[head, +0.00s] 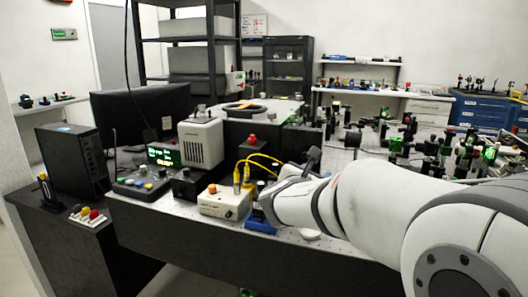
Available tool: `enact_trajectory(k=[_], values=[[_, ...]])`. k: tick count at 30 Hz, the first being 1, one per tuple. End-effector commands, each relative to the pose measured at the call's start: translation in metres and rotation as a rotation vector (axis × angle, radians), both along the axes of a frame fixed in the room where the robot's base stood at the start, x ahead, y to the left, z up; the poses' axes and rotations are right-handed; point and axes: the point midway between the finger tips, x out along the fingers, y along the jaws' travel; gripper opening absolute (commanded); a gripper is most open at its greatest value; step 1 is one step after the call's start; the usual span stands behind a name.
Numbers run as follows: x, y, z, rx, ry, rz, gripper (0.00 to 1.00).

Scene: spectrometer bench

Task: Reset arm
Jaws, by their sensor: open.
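My white arm reaches in from the right edge of the head view, over the optical bench (185,225). Its wrist end is at the middle of the view, just right of a cream control box (223,203) with an orange button and yellow cables. My gripper (312,160) shows only as a dark part beyond the wrist and is open. The wrist hides most of it, and I see nothing held. A blue-based item (262,222) sits right beside the wrist, partly covered by it. I cannot tell whether they touch.
A button panel (141,187), a beige unit (201,143), a green-lit display (163,155) and a monitor (142,115) stand to the left. Several optical mounts crowd the bench at the back right. A black computer tower (72,165) is at far left.

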Motion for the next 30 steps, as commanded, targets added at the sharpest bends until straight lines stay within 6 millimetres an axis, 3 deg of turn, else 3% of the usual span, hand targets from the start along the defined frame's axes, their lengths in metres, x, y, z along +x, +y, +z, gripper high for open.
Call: enact_trajectory(k=[1,6,11,16,21,25,30], values=[[-0.017,-0.018,0.012,0.110,-0.007,-0.074,0.41],[-0.080,-0.061,0.003,0.522,-0.042,-0.357,0.41],[-0.143,-0.076,-0.010,0.895,-0.099,-0.643,0.41],[-0.205,-0.066,-0.019,1.275,-0.178,-0.964,0.41],[-0.255,-0.037,-0.021,1.616,-0.262,-1.291,0.41],[-0.277,-0.013,-0.018,1.806,-0.309,-1.490,0.41],[-0.289,0.005,-0.016,1.930,-0.339,-1.632,0.41]])
